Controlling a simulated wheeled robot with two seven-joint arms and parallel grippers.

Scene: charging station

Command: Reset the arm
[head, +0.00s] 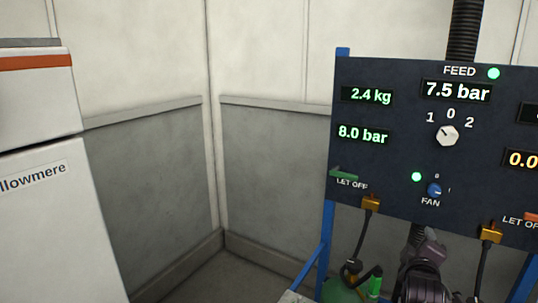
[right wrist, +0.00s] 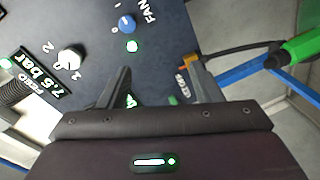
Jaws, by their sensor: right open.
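My right gripper (head: 434,243) is low in the head view, in front of the lower edge of the dark control panel (head: 390,150). In the right wrist view its two fingers (right wrist: 160,78) stand apart with nothing between them, pointing towards the panel (right wrist: 165,45). It looks clear of the knobs. The blue FAN knob (head: 434,190) is just above the gripper in the head view; it also shows in the right wrist view (right wrist: 127,24). The white FEED knob (head: 447,135) is higher up, its pointer tilted to the upper left. My left gripper does not show.
The FEED readout (head: 457,91) shows 7.5 bar. A green LET OFF lever (head: 344,174) sits at the panel's left edge. Brass fittings (head: 371,203) with black hoses hang below. A green-handled part (right wrist: 303,47) and blue frame are close right in the wrist view. A white cabinet (head: 40,190) stands left.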

